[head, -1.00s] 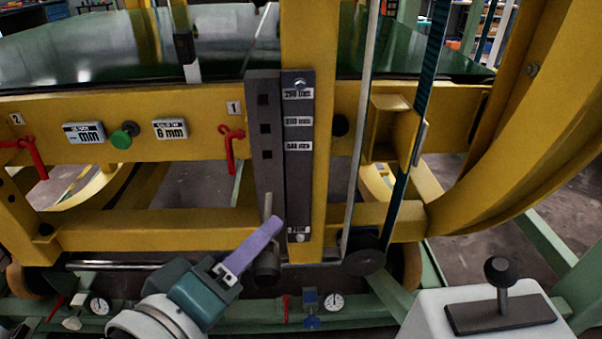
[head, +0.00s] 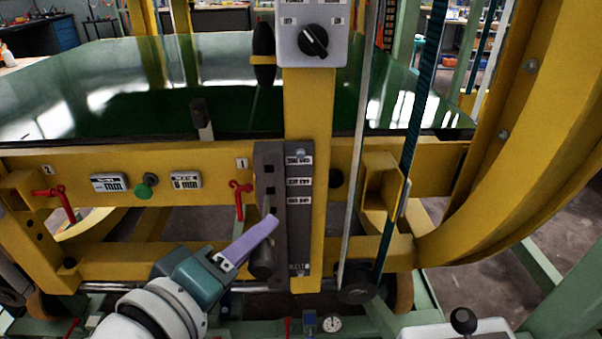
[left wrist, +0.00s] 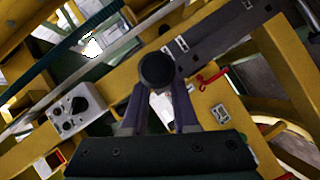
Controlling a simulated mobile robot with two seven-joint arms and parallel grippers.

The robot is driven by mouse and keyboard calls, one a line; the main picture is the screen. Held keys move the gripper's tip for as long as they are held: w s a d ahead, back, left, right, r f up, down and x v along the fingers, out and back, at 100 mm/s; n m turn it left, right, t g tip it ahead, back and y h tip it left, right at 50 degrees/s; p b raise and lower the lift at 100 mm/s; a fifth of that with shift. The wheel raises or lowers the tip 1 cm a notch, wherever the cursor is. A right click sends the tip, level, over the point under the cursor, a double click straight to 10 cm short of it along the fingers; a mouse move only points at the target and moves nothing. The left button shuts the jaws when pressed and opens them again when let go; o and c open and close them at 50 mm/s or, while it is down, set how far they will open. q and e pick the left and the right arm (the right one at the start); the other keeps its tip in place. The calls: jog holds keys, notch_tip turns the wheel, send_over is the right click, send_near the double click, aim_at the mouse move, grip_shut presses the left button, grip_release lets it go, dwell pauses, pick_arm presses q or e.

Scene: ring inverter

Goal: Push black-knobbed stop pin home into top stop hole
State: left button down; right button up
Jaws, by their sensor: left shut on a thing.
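The black knob (head: 262,262) of the stop pin shows just below the purple fingers of my left gripper (head: 268,226). In the left wrist view, the round black knob (left wrist: 157,71) sits between the two fingertips (left wrist: 155,92). My left gripper is shut on the pin, in front of the dark upright stop bar (head: 269,153). The bar has square holes down its upper part, above the gripper. The pin's shank is mostly hidden, and I cannot tell how it stands to a hole. My right gripper is not in view.
A label plate (head: 299,225) lies right of the bar on the yellow post (head: 318,120). A control box (head: 285,45) with a black rotary knob sits above. A teal strap (head: 415,130) runs down at right.

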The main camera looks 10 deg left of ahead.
aim_at(264, 201)
pick_arm(q)
jog(key=w, duration=0.1)
jog(key=w+a+b, duration=0.1)
jog(key=w, duration=0.1)
jog(key=w+b, duration=0.1)
jog(key=w, duration=0.1)
jog(key=shift+w+a, duration=0.25)
jog(key=shift+a, duration=0.05)
jog(key=shift+r+p, duration=0.1)
jog(key=shift+p, duration=0.3)
dwell(1.4)
jog(key=shift+w+a+b, duration=0.3)
jog(key=shift+w+b, duration=0.35)
jog(key=shift+w, duration=0.35)
jog(key=shift+w+a+b, duration=0.3)
jog(key=shift+w+b, duration=0.35)
jog(key=shift+w, duration=0.4)
jog(key=shift+w+a+b, duration=0.3)
jog(key=shift+w+b, duration=0.35)
jog(key=shift+w, duration=0.35)
jog(key=c, duration=0.6)
grip_release()
jog(key=shift+s+a+r+p, duration=0.1)
jog(key=shift+s+a+p, duration=0.05)
jog(key=shift+s+p, duration=0.2)
jog(key=p+v, duration=0.2)
jog(key=v, duration=0.7)
